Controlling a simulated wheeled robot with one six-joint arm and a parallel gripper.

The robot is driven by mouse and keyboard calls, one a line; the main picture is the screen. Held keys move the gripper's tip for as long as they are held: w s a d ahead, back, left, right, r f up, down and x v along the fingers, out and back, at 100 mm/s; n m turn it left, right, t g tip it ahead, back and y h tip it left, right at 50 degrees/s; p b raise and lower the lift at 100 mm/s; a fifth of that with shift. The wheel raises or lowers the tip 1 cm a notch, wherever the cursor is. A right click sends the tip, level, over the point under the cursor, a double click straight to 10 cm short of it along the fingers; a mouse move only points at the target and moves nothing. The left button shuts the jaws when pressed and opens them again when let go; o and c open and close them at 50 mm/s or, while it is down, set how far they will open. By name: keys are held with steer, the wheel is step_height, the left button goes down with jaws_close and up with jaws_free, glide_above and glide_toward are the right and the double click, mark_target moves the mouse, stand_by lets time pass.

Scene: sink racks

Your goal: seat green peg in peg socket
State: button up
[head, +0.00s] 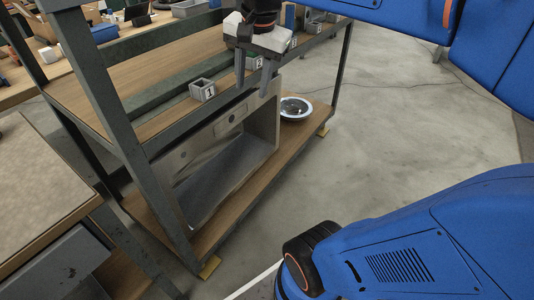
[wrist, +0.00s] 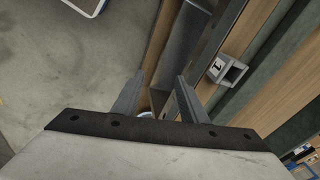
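My gripper (head: 253,88) hangs over the front edge of the rack's upper shelf, fingers pointing down. In the wrist view the fingers (wrist: 158,95) are apart, with nothing held between them. A grey square open-topped socket marked 1 (head: 202,90) sits on the shelf, left of my gripper; it also shows in the wrist view (wrist: 227,71), right of the fingers. A socket marked 2 (head: 257,63) is partly hidden behind my gripper. A socket marked 3 (head: 292,43) stands farther along. I cannot make out the green peg in either view.
The rack's dark metal posts (head: 100,85) and front rail lie close to my gripper. A grey sink (head: 225,150) and a round metal bowl (head: 295,108) are on the lower wooden shelf. A worktable (head: 40,190) stands at left. Concrete floor (head: 400,120) is clear at right.

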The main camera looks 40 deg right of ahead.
steer(key=s+a+f+n+t, duration=0.1)
steer(key=s+a+f+n, duration=0.2)
steer(key=s+f+n, duration=0.8)
step_height(320, 180, down, 4)
steer(key=shift+a+r+n+t, duration=0.2)
steer(key=shift+a+n+t, duration=0.1)
steer(key=shift+t, duration=0.1)
steer(key=shift+s, duration=0.1)
